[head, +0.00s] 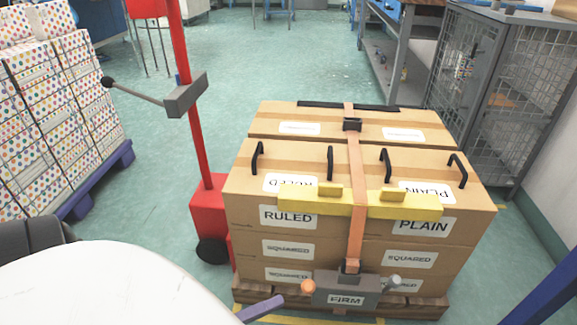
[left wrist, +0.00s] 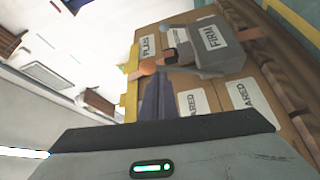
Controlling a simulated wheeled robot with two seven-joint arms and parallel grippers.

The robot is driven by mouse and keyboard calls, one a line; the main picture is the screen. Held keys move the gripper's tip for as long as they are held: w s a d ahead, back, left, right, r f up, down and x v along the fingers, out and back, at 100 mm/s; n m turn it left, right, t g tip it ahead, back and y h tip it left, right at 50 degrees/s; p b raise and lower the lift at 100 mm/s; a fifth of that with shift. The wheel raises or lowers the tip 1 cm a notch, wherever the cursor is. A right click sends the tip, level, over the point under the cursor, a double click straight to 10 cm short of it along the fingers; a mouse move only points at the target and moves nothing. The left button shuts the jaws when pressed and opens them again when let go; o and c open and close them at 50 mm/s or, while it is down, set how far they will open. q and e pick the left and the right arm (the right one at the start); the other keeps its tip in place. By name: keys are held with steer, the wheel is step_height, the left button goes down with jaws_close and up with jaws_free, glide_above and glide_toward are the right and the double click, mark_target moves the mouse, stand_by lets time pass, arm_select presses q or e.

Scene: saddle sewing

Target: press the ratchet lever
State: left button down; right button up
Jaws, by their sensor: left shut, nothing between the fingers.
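The grey ratchet (head: 362,298), labelled FIRM, sits low on the front of the carton stack, on the orange strap (head: 355,190). An orange knob (head: 308,286) is at its left end and a grey knob (head: 393,281) at its right. The left wrist view also shows the ratchet (left wrist: 232,62) and the orange knob (left wrist: 147,67). My left gripper (head: 279,300) is shut and empty, with its purple fingers just left of the orange knob, a small gap apart in the head view. In the left wrist view the fingertips (left wrist: 156,80) appear close to this knob. My right gripper is out of view.
The cartons (head: 248,210) stand on a wooden pallet (head: 420,307), with a yellow edge bar (head: 300,206) under the strap. A red post (head: 192,130) with a wheeled base is at their left. Dotted boxes (head: 60,100) stand far left, a wire cage (head: 470,75) at right.

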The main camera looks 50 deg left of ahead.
arm_select(q)
steer(key=s, duration=0.1)
steer(key=s+a+f, duration=0.1)
steer(key=s, duration=0.1)
steer(key=s+a, duration=0.1)
steer(key=shift+s+a+f, duration=0.15)
steer(key=shift+f, duration=0.15)
stand_by(1.8)
